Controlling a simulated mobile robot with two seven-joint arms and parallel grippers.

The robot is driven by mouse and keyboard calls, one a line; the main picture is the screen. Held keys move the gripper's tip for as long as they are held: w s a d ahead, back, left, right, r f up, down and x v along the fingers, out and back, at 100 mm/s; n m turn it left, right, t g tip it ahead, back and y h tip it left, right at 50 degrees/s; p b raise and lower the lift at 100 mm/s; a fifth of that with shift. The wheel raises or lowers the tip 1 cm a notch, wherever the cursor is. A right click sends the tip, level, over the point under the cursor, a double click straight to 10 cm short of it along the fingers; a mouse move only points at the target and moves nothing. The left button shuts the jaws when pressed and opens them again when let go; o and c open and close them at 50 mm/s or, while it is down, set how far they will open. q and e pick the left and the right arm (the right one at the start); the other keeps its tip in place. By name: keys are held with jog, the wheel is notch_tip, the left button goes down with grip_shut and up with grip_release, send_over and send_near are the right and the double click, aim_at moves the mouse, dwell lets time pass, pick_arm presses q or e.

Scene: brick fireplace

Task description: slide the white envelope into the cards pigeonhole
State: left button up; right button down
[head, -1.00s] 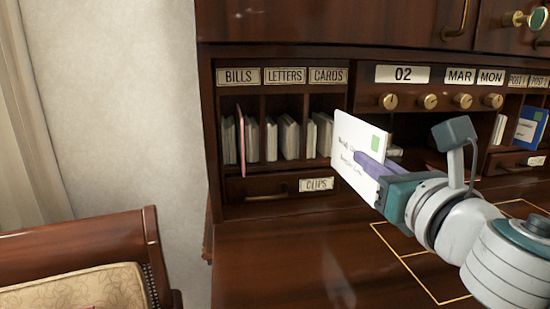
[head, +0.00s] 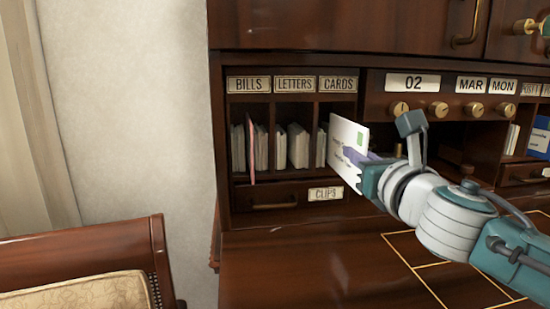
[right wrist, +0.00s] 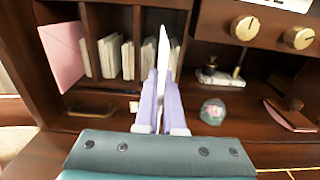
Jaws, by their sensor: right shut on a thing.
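The white envelope (head: 345,150), with a green stamp, stands upright on edge in front of the right side of the cards pigeonhole (head: 338,110) in the head view. My right gripper (head: 366,165) is shut on its near end. In the right wrist view the envelope (right wrist: 163,55) shows edge-on between the two purple fingers (right wrist: 158,105), pointing toward the pigeonholes. It lies close to the divider at the right of the cards slot; I cannot tell whether its far edge is inside. The cards label (head: 339,84) is above it. My left gripper is not in view.
The bills (head: 248,85) and letters (head: 294,84) pigeonholes hold upright envelopes, and a pink one (head: 251,150) sticks out of bills. The clips drawer (head: 270,198) is below. A brass knob row (head: 419,110) is to the right. The desk top (head: 300,265) at front left is clear.

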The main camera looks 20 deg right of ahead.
aim_at(330, 137)
jog(key=shift+b+x, duration=0.65)
jog(key=shift+x, duration=1)
jog(key=shift+f+b+x, duration=0.2)
jog(key=shift+b+x, duration=0.75)
jog(key=shift+x, duration=0.7)
jog(key=shift+b+x, duration=0.45)
jog(key=shift+x, duration=0.35)
jog(key=shift+r, duration=0.1)
jog(key=c, duration=0.9)
grip_release()
jog(key=shift+d, duration=0.1)
jog(key=shift+c, duration=0.2)
jog(key=shift+s, duration=0.1)
